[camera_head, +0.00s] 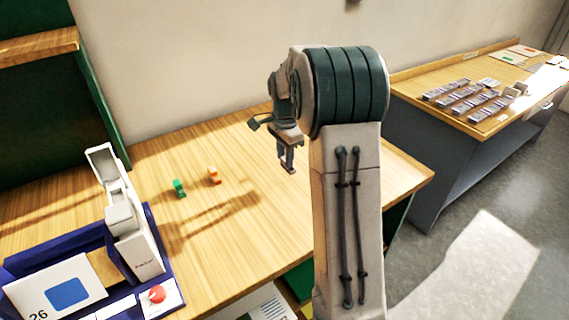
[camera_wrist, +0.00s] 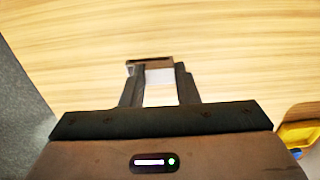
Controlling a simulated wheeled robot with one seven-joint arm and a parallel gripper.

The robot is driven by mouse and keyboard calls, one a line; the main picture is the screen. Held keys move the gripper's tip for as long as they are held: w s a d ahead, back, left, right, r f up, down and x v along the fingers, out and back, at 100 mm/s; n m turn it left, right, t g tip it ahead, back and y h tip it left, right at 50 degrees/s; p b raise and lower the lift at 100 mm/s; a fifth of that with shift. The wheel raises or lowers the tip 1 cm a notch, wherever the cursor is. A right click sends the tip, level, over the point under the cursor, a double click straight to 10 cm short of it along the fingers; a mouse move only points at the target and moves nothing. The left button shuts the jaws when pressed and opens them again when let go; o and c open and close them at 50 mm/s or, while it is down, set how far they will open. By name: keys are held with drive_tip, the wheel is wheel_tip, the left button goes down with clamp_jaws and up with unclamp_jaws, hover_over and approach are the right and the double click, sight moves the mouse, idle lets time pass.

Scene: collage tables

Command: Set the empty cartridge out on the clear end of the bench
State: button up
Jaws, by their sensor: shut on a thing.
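My gripper (camera_head: 287,165) hangs above the right end of the wooden bench (camera_head: 330,205), pointing down. In the wrist view my gripper (camera_wrist: 158,75) is shut on a small pale piece with a dark brown far edge, which I take for the cartridge (camera_wrist: 160,90). The fingers hide its sides, and I cannot see whether it is empty. It is held over bare wood (camera_wrist: 235,55); the gap below it is hard to judge. In the head view the piece is too small to make out clearly.
A green piece (camera_head: 179,188) and an orange piece (camera_head: 214,176) stand mid-bench. A white device (camera_head: 137,235) stands in a blue tray (camera_head: 165,250) at the left. A yellow container (camera_wrist: 300,136) shows at the wrist view's lower right. Another table (camera_head: 425,85) holds several trays.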

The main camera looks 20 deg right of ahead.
drive_tip(key=shift+f, duration=2.05)
drive_tip(key=shift+f, duration=0.1)
drive_tip(key=shift+f, duration=0.15)
drive_tip(key=o, duration=1)
drive_tip(key=shift+c, duration=0.2)
drive_tip(key=shift+r, duration=0.2)
